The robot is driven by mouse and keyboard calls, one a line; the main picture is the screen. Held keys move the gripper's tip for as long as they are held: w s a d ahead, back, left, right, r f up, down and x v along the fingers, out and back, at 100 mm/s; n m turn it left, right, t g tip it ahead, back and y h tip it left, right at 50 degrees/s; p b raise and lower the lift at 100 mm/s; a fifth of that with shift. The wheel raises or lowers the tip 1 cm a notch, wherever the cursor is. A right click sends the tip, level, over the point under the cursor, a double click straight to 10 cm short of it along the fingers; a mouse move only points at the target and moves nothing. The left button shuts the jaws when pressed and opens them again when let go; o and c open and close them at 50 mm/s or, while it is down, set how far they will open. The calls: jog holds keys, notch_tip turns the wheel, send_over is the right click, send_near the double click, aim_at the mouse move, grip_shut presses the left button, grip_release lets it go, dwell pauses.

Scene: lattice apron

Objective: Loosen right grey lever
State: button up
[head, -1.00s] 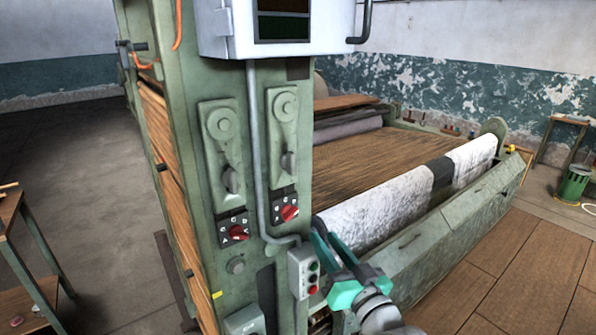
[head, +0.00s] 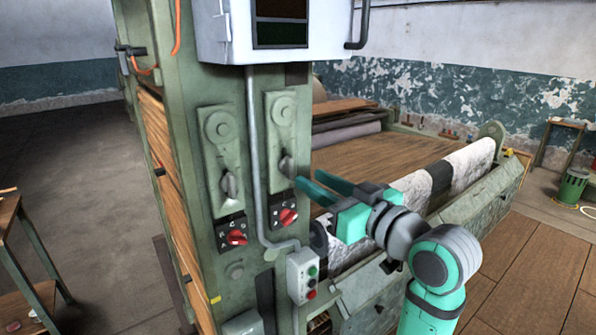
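The right grey lever (head: 287,166) sits low on the right green plate (head: 282,120) of the machine's upright. It hangs roughly upright. My gripper (head: 307,177) is just right of the lever and slightly below it, with its teal fingers pointing left toward it. The fingers are apart with a gap between them, and nothing is between them. The near fingertip looks close to the lever, but I cannot tell whether they touch. A matching left grey lever (head: 229,185) is on the left green plate (head: 217,130).
Red rotary switches (head: 288,216) (head: 236,237) sit below the levers. A grey conduit (head: 256,160) runs between the plates to a push-button box (head: 303,274). A white cabinet (head: 280,30) overhangs above. The machine bed with a white roll (head: 470,162) lies behind my arm.

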aim_at(292, 168)
jog(key=x, duration=0.6)
jog(key=shift+w+a, duration=0.2)
jog(key=shift+w, duration=0.1)
grip_shut()
